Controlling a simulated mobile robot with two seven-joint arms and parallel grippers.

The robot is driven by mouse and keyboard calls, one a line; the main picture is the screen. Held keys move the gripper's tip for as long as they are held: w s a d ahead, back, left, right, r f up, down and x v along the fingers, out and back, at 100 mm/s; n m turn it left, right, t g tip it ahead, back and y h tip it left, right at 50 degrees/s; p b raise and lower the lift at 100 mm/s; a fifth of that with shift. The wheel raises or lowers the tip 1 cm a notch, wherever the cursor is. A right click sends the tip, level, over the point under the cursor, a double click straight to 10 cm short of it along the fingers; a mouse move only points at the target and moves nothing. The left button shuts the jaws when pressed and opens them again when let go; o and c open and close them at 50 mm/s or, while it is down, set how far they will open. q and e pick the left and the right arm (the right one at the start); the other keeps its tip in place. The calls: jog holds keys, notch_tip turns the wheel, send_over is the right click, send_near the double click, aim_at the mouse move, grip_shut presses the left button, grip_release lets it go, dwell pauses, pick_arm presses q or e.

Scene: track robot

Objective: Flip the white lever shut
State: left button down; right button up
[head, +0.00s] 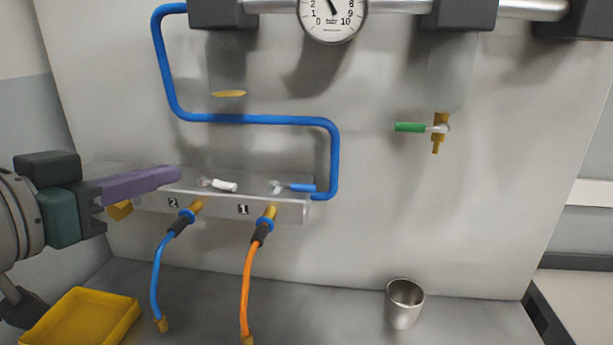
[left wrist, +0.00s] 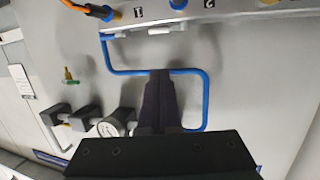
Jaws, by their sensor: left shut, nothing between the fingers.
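The white lever (head: 224,185) lies on top of the grey manifold block (head: 150,202), above and between the labels 2 and 1. Its handle points right, along the block. It also shows in the left wrist view (left wrist: 159,31), close to the block's edge. My left gripper (head: 178,174) comes in from the left with its purple fingers shut and empty. Its tips are just left of the white lever in the head view and appear apart from it. In the left wrist view the dark shut fingers (left wrist: 160,72) point towards the lever. My right gripper is not in view.
A blue lever (head: 302,188) sits right of the white one, by the blue pipe (head: 334,150). Blue (head: 158,265) and orange (head: 247,285) hoses hang below. A green lever (head: 410,127), metal cup (head: 404,305) and yellow tray (head: 78,318) are farther off.

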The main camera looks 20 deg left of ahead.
aim_at(226, 184)
pick_arm(q)
jog(key=w+f, duration=0.4)
jog(key=w, duration=0.4)
jog(key=shift+f, duration=0.25)
jog(key=shift+w+d+f, duration=0.25)
jog(key=shift+w+f, duration=0.1)
jog(key=shift+w, duration=0.3)
jog(key=shift+f, duration=0.25)
